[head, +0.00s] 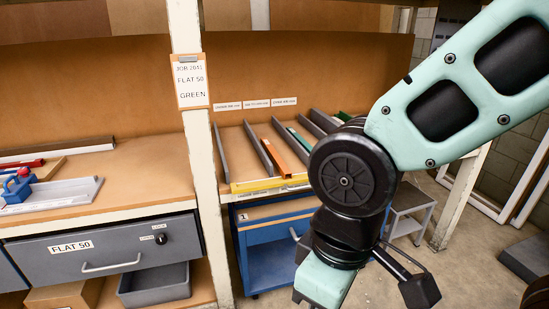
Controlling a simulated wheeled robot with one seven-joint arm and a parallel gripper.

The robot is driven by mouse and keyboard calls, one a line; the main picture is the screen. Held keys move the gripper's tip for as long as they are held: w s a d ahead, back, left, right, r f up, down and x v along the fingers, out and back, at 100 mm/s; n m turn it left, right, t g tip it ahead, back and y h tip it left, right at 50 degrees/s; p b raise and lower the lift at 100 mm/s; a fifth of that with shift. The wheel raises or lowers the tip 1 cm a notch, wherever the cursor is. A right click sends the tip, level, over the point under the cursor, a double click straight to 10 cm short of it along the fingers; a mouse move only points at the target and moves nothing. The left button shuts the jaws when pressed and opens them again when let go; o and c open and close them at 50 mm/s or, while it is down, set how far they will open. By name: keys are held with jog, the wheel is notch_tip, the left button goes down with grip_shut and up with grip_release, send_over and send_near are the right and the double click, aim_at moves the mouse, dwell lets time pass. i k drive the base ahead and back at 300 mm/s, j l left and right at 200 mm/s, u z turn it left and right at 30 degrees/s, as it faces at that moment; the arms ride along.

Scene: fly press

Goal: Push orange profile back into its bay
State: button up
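The orange profile (276,157) lies lengthwise in the sloped rack on the right-hand shelf, between grey dividers (258,150). Its near end reaches close to the yellow front strip (268,184); I cannot tell whether it overhangs it. Its far end stops short of the back board. My arm crosses the right side of the picture, its black joint covering the right part of the rack. Black parts (420,291) that may belong to my gripper show low in the picture, right of the orange profile. The fingertips are not clear, so I cannot tell open from shut.
A green profile (299,138) lies in a bay to the right. A white post (195,130) with a job card (191,81) stands left of the rack. A blue cabinet (266,262) is below; a grey step stool (410,204) stands on the floor to the right.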

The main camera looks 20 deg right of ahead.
aim_at(283, 168)
jog(key=i+j, duration=0.2)
jog(key=i, duration=0.15)
jog(key=i+j, duration=0.15)
jog(key=i, duration=0.25)
jog(key=i+j, duration=0.2)
jog(key=i, duration=0.15)
jog(key=l+z, duration=0.05)
